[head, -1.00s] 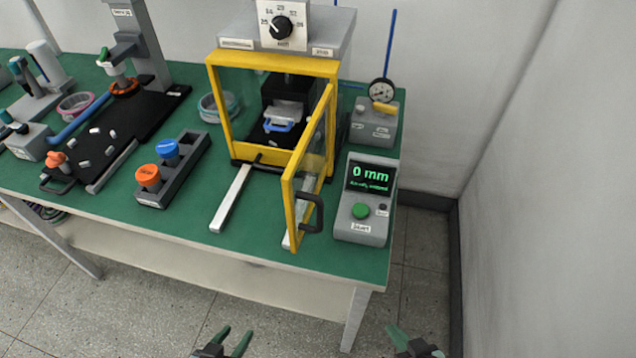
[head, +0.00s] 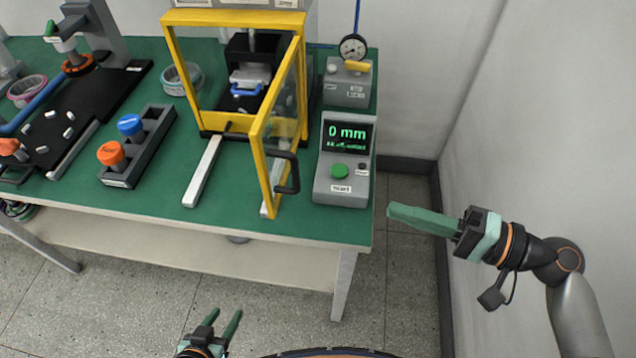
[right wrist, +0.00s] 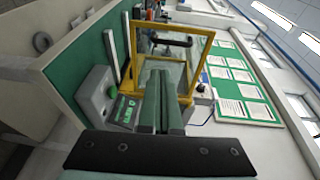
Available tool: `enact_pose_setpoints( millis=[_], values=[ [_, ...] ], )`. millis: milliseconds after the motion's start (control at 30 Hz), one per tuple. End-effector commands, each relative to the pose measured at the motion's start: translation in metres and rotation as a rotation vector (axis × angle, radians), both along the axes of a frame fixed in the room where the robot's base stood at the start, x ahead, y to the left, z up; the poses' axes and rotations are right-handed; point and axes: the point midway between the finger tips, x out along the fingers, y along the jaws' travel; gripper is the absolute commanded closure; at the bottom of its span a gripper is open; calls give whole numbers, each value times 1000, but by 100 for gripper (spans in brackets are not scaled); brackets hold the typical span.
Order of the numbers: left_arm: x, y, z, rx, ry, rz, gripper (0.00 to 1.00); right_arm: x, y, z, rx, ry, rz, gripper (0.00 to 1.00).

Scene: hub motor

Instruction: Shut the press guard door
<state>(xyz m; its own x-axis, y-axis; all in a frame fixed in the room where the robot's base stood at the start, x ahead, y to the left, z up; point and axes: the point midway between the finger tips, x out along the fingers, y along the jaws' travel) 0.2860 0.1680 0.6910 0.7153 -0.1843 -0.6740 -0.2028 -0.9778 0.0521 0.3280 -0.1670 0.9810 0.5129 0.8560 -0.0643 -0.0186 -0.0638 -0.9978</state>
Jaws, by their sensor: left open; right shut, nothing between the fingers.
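The press guard door (head: 272,135) is a yellow-framed clear panel hinged at the right side of the yellow press frame (head: 170,75). It stands open, swung out toward the table's front edge. Its black handle (head: 287,172) faces right. My right gripper (head: 392,212) is shut and empty, in the air right of the table corner, apart from the door. In the right wrist view its shut fingers (right wrist: 161,100) overlap the yellow frame (right wrist: 205,62) in the picture. My left gripper (head: 224,318) is open and empty, low in front of the table.
A grey control box (head: 345,188) reading 0 mm stands right of the door. A dial gauge box (head: 347,88) is behind it. A rack with orange and blue knobs (head: 150,155) stands left. Two pale rails (head: 202,172) lie before the press. The wall is close on the right.

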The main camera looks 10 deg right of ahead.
Motion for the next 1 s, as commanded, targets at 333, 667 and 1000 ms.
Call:
enact_pose_setpoints(
  millis=[333, 667, 1000],
  values=[
    [0, 0, 5, 0, 0, 0, 50, 4, 20, 19, 55, -12, 39, 100],
    [0, 0, 24, -1, 0, 1, 50, 38, 81, 20, 57, -12, 37, 100],
    [0, 0, 35, -1, 0, 1, 50, 60, 120, 15, 52, -9, 36, 100]
  ],
)
